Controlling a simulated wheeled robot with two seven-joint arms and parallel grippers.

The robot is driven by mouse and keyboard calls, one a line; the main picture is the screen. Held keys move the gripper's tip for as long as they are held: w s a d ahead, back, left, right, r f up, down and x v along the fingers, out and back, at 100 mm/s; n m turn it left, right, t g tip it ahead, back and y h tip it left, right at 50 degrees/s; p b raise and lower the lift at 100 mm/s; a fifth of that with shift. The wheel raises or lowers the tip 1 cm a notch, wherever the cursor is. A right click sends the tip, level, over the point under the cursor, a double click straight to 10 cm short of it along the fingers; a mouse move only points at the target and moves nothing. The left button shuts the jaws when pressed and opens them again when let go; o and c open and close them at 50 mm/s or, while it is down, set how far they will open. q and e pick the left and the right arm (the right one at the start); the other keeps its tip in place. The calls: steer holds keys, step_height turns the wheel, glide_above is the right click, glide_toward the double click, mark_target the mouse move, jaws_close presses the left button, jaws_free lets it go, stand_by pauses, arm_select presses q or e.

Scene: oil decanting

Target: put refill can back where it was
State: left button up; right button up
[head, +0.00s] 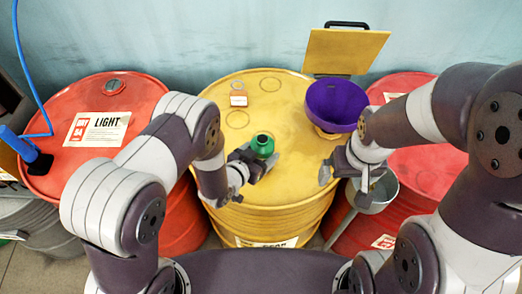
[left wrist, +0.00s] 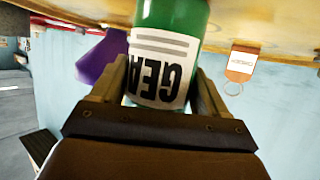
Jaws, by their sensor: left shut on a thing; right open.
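The green refill can (head: 262,146) is over the front middle of the yellow drum (head: 290,185). My left gripper (head: 250,165) is shut on it. In the left wrist view the can (left wrist: 172,20) sits between the two fingers, with its GEAR label upside down in the picture. Its lower end is cut off by the frame, so I cannot tell whether it touches the drum top. My right gripper (head: 345,170) is open at the drum's right edge, beside the grey metal cup (head: 378,192).
A purple funnel (head: 336,104) stands at the drum's right back, before a raised yellow lid (head: 345,52). Red drums (head: 140,95) stand on both sides.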

arm_select(q)
steer(key=shift+w, duration=0.1)
steer(key=shift+f, duration=0.15)
steer(key=o, duration=1.3)
steer(key=shift+r, duration=0.3)
steer(key=b+v, duration=0.1)
steer(key=v, duration=1.1)
steer(key=w+a+r+n+g+y, duration=0.25)
steer(key=a+g+y, duration=0.2)
steer(key=a, duration=0.35)
steer(key=s+a+r+n+g+y, duration=0.3)
steer(key=s+a+r+n+g, duration=0.1)
steer(key=s, duration=0.4)
step_height(320, 180, up, 2)
steer(key=shift+s+r+g, duration=0.1)
steer(key=shift+s+g, duration=0.3)
steer(key=shift+g, duration=0.25)
